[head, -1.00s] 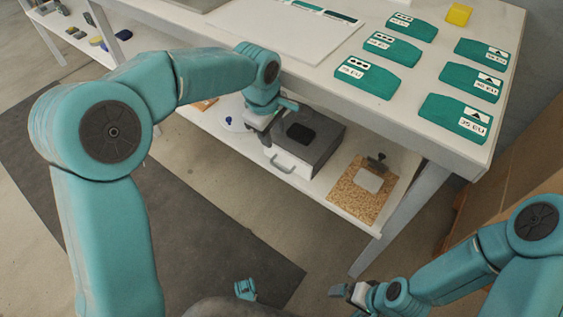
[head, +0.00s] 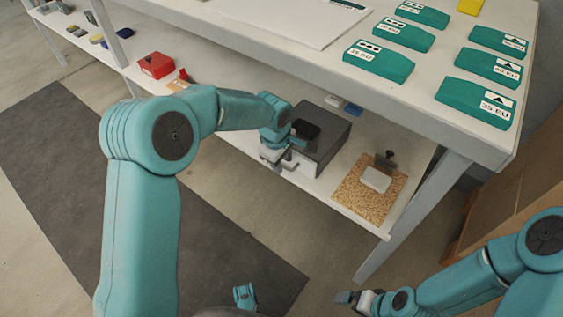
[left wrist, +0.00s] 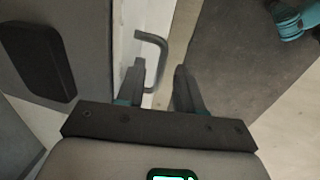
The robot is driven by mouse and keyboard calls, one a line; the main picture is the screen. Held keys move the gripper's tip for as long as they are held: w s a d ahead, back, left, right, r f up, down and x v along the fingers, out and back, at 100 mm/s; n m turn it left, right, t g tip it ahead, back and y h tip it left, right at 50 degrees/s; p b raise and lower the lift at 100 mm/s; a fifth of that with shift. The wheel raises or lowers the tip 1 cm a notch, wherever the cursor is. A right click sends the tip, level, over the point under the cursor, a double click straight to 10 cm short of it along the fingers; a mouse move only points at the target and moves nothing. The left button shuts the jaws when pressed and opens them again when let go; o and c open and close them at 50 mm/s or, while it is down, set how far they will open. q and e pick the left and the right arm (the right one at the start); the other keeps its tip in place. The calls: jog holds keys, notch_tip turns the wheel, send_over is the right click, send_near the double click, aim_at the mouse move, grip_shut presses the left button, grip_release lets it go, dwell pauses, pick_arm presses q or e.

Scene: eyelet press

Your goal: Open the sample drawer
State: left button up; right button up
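The sample drawer is in a dark grey box (head: 322,142) on the lower shelf, with a black pad on its top. In the left wrist view its pale front (left wrist: 130,45) carries a grey bar handle (left wrist: 163,50). My left gripper (head: 276,160) is at the drawer front and hides most of it in the head view. In the left wrist view its fingers (left wrist: 160,82) are apart, with the handle bar between their tips and gaps visible beside it. The drawer looks shut. My right gripper (head: 352,298) is low at the right, away from the shelf; its fingers are unclear.
A cork mat (head: 352,200) with a white block (head: 376,180) lies right of the box. A red box (head: 156,65) is farther left on the shelf. The white tabletop (head: 300,55) overhangs behind. The floor in front of the drawer is clear.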

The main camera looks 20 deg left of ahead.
pick_arm(q)
jog(key=shift+c, duration=0.3)
grip_shut()
dwell(1.2)
